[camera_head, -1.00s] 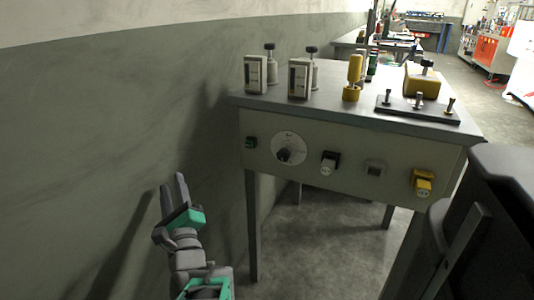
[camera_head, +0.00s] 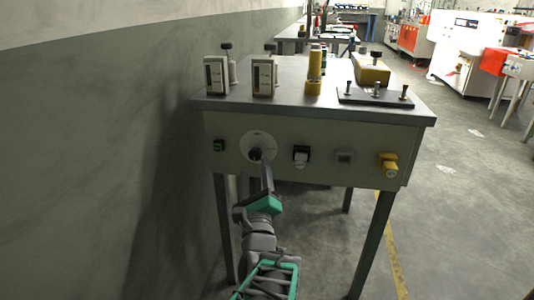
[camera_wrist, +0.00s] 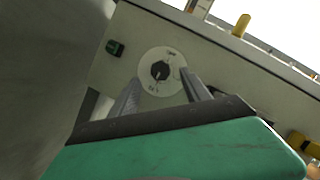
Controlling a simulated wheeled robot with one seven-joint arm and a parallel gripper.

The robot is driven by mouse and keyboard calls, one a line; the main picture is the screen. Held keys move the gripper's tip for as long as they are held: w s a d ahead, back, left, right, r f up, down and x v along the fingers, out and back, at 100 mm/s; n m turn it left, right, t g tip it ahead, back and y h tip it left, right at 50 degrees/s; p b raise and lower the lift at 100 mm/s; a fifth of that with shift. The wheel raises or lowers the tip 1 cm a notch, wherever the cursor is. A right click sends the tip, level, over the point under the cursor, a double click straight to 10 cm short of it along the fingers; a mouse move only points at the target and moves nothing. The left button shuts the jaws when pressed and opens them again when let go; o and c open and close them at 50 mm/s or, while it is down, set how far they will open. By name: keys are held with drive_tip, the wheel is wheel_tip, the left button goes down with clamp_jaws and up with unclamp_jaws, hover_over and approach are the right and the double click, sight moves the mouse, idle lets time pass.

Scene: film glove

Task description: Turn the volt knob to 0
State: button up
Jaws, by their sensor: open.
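The volt knob is a dark round knob (camera_head: 256,154) on a white round dial (camera_head: 250,141) on the front panel of the table. In the wrist view the knob (camera_wrist: 160,70) sits at the middle of its dial (camera_wrist: 172,57), with marks around it that are too small to read. My gripper (camera_head: 262,170) is open and empty, just in front of and below the dial in the head view. In the wrist view its two fingers (camera_wrist: 163,95) point towards the dial, one at each lower side of the knob. I see no contact with the knob.
A green switch (camera_head: 219,146) is left of the dial. Meters (camera_head: 216,75) and a yellow cylinder (camera_head: 314,72) stand on the table top (camera_head: 300,101). A wall (camera_head: 90,150) is close on the left.

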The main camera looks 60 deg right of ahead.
sight(255, 157)
drive_tip(key=p+x, duration=0.3)
drive_tip(key=x, duration=0.3)
drive_tip(key=shift+r, duration=0.2)
drive_tip(key=shift+w+d, duration=0.2)
drive_tip(key=shift+d, duration=0.1)
clamp_jaws()
